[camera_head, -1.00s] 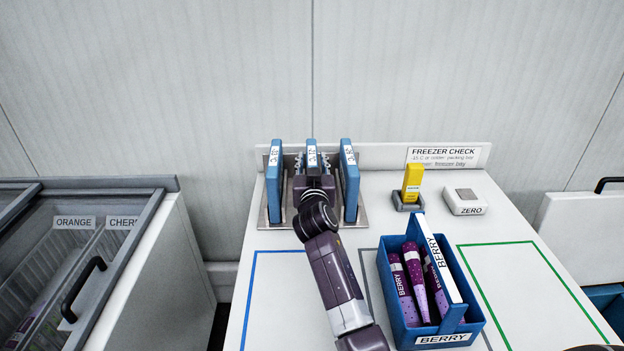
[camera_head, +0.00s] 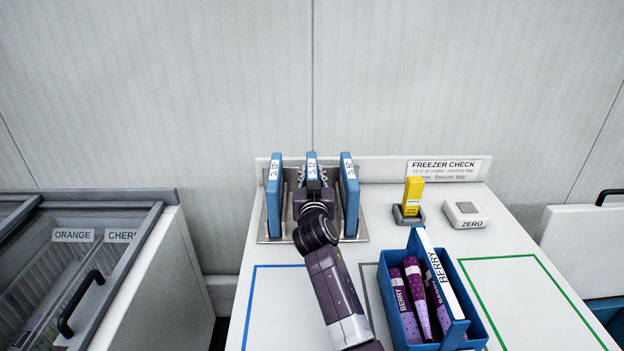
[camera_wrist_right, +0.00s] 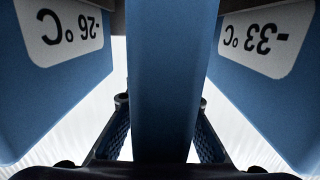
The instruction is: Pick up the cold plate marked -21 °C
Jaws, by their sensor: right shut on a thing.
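Three blue cold plates stand upright side by side in a metal rack (camera_head: 270,235) at the back of the counter. The middle cold plate (camera_head: 312,165) has a small label in the head view that looks like -21 °C. My right gripper (camera_head: 312,184) is shut on this middle plate, with one finger on each side. In the right wrist view the middle plate (camera_wrist_right: 163,60) stands between my fingers, its label out of sight. The plate marked -33 °C (camera_head: 273,200) is on the left, and the plate marked -26 °C (camera_head: 350,200) on the right. My left gripper is not in view.
A blue BERRY crate (camera_head: 395,335) with purple lollies stands in front, right of my right arm. A yellow thermometer (camera_head: 412,192) in a holder and a ZERO block (camera_head: 465,213) stand at the back right. Open counter lies inside the green outline (camera_head: 530,300).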

